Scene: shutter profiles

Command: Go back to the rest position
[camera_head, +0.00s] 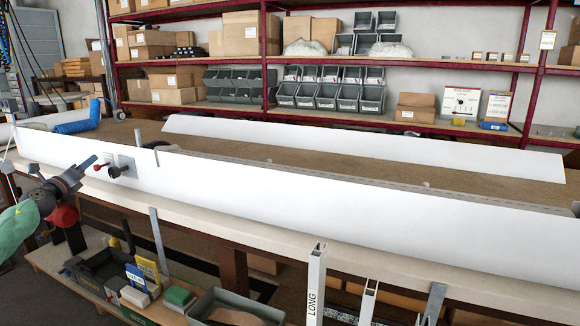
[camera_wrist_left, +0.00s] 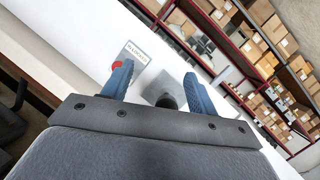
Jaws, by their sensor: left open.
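My left gripper (camera_head: 88,162) is at the left of the workbench, in front of the long white front panel. In the left wrist view its two blue fingers (camera_wrist_left: 157,74) are apart, with nothing clamped between them. A black knob (camera_wrist_left: 166,101) on a grey plate (camera_wrist_left: 177,80) shows beyond and between the fingers. In the head view the black knob (camera_head: 114,172) and a red knob (camera_head: 98,169) sit on the white panel (camera_head: 300,200), just right of the fingers. My right gripper is not in view.
A second white profile (camera_head: 350,145) lies along the brown bench top. A blue roll (camera_head: 75,127) lies at the back left. Upright profiles, one marked LONG (camera_head: 315,290), stand at the front. A low shelf holds bins (camera_head: 235,308). Red shelving (camera_head: 270,70) stands behind.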

